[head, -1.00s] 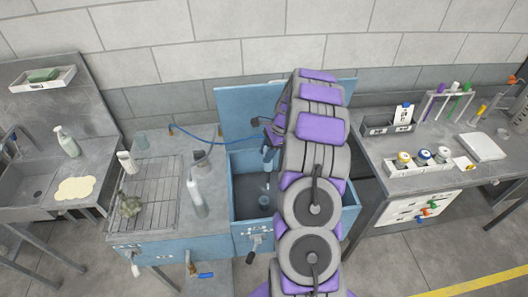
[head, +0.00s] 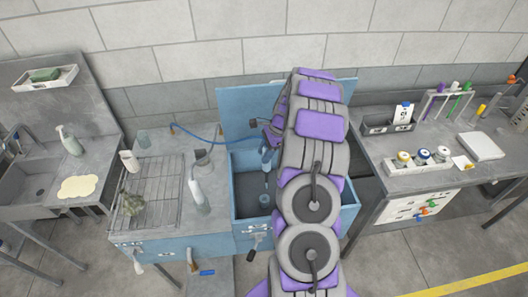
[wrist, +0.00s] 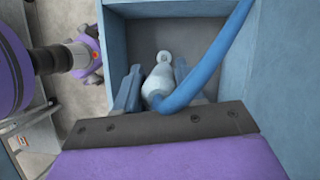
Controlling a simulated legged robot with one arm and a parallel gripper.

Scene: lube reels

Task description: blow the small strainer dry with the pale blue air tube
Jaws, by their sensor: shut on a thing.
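My gripper (head: 267,160) hangs into the open blue basin, its fingers pointing down. In the wrist view my gripper (wrist: 155,74) is shut on the pale blue air tube (wrist: 212,72), around its pale nozzle end. The tube (head: 203,139) runs back to the left in the head view. A small round greyish piece, seemingly the small strainer (head: 264,200), is low in the basin beneath my gripper. In the wrist view a small pale ring (wrist: 163,57) shows just beyond the nozzle; I cannot tell whether it is strainer or nozzle tip.
The basin (head: 297,222) has upright walls close around my gripper and a raised lid (head: 240,112) behind. To the left are a wire rack (head: 165,186), a spray bottle (head: 197,192) and a small bottle (head: 129,161). A bench with a white jar tray (head: 421,165) stands right.

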